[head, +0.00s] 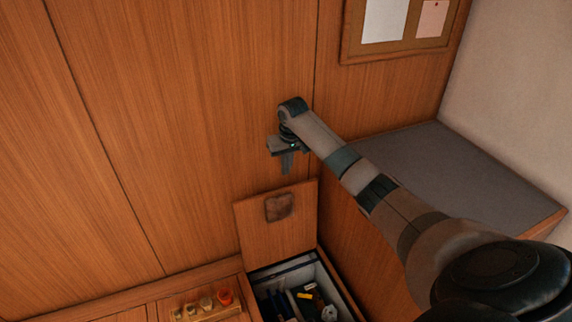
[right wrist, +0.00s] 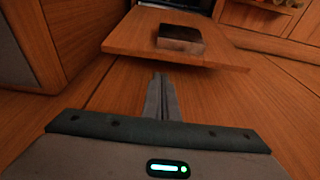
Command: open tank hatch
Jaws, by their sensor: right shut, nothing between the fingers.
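The tank hatch (head: 262,230) is a wooden lid with a dark square inset plate (head: 280,207). It stands raised against the wood wall behind an open compartment. In the right wrist view the hatch (right wrist: 130,40) shows ahead of my fingers, with its dark plate (right wrist: 180,38) on it. My right gripper (head: 287,168) is shut and empty, just above the hatch's upper edge and apart from it. Its closed fingers also show in the right wrist view (right wrist: 159,80). My left gripper is not in view.
The open compartment (head: 330,267) holds several small dark, yellow and white items. A small rack (head: 205,308) with several little jars, one orange, sits to its left. A grey-topped ledge (head: 460,175) is at right. A pinboard (head: 350,50) hangs on the wall above.

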